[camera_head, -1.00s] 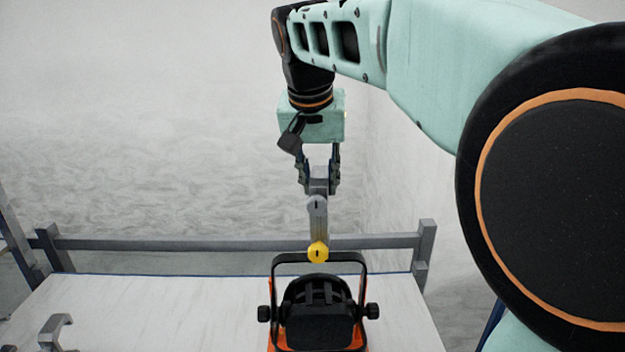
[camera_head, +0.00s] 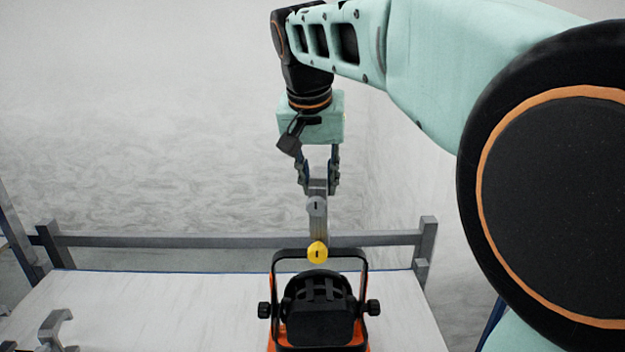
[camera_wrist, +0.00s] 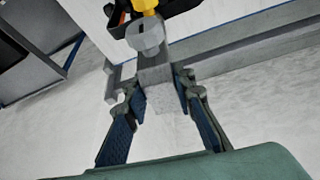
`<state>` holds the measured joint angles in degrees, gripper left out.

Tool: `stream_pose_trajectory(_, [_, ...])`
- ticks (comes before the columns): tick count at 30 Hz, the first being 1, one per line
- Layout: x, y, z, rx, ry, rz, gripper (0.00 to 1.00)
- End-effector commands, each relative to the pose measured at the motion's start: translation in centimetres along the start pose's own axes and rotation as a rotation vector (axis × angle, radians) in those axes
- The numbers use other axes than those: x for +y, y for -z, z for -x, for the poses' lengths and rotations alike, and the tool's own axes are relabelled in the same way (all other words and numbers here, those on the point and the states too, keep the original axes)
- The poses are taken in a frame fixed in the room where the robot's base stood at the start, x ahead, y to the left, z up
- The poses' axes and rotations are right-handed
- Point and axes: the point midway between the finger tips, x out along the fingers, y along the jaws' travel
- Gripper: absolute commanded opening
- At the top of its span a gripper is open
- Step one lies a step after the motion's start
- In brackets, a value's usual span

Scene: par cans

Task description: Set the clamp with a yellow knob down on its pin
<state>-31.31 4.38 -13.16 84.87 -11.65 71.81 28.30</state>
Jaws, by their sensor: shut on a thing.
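My gripper (camera_head: 318,186) is shut on the grey upper end of the clamp (camera_head: 317,228) and points down. The clamp hangs upright from the jaws, its yellow knob (camera_head: 317,253) at the lower end. In the wrist view the clamp (camera_wrist: 155,72) sits between both fingers (camera_wrist: 160,85), with a round grey part and the yellow knob (camera_wrist: 148,5) beyond. In the head view the knob overlaps the top bar of the black yoke on the par can (camera_head: 320,310). I cannot tell whether they touch. I cannot make out the pin.
The par can stands on a white table (camera_head: 180,300) at its middle. A grey rail (camera_head: 180,241) with posts runs along the back. A grey bracket-like piece (camera_head: 55,325) is at the front left. The table left of the par can is mostly clear.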

Motion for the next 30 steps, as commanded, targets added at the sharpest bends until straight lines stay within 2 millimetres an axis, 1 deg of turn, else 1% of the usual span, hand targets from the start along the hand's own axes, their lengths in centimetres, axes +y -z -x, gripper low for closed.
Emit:
stream_pose_trajectory(16, [0.0, -0.5, -1.3, 0.001, 0.000, -0.001, 0.00])
stream_pose_trajectory(17, [0.0, -0.5, -1.3, 0.001, 0.000, -0.001, 0.25])
stream_pose_trajectory(21, [0.0, -0.5, -1.2, 0.001, 0.000, -0.001, 0.41])
stream_pose_trajectory(22, [0.0, -0.5, -1.2, 0.001, 0.000, -0.001, 0.44])
stream_pose_trajectory(28, [0.0, -0.5, -1.2, 0.000, 0.000, -0.001, 0.44])
stream_pose_trajectory(30, [0.0, -0.6, -1.3, -0.001, -0.001, 0.000, 0.51])
